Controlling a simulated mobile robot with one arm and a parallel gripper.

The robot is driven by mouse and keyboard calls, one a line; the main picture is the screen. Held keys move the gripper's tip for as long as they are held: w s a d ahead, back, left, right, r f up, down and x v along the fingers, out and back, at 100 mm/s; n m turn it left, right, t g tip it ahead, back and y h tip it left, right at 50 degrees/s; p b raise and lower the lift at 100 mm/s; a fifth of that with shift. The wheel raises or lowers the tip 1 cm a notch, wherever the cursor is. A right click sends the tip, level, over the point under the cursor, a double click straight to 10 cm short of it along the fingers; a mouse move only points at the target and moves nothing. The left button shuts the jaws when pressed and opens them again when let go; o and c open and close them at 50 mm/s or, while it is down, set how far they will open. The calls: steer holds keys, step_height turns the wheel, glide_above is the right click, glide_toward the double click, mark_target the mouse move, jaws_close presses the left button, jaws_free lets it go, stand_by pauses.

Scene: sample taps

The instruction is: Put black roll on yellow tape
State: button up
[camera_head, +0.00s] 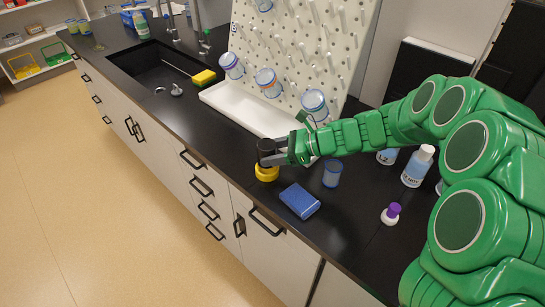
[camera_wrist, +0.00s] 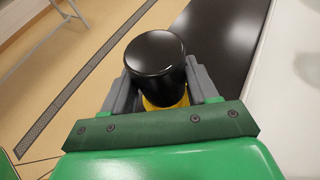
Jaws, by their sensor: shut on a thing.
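The black roll (camera_head: 266,148) is held upright between the grey fingers of my gripper (camera_head: 283,151), near the counter's front edge. The yellow tape (camera_head: 267,173) lies on the black counter directly under the roll in the head view. In the wrist view the black roll (camera_wrist: 155,65) fills the space between the two fingers, and its top is bare. A bit of the yellow tape (camera_wrist: 165,102) shows below it there. I cannot tell whether the roll's bottom touches the tape. My gripper is shut on the roll.
A blue box (camera_head: 299,201) and a blue cup (camera_head: 332,173) stand close by on the right. A white tray (camera_head: 245,112) lies behind, under a pegboard (camera_head: 300,50) with hanging beakers. Bottles stand farther right. The sink (camera_head: 155,70) with a yellow sponge (camera_head: 203,78) is at left.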

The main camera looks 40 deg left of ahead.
steer(key=shift+f, duration=0.9)
steer(key=shift+f, duration=0.2)
steer(key=o, duration=1.1)
steer(key=shift+d+r, duration=0.15)
steer(key=shift+r, duration=0.1)
steer(key=v, duration=1.1)
steer(key=shift+w+d+r, duration=0.2)
steer(key=shift+d, duration=0.1)
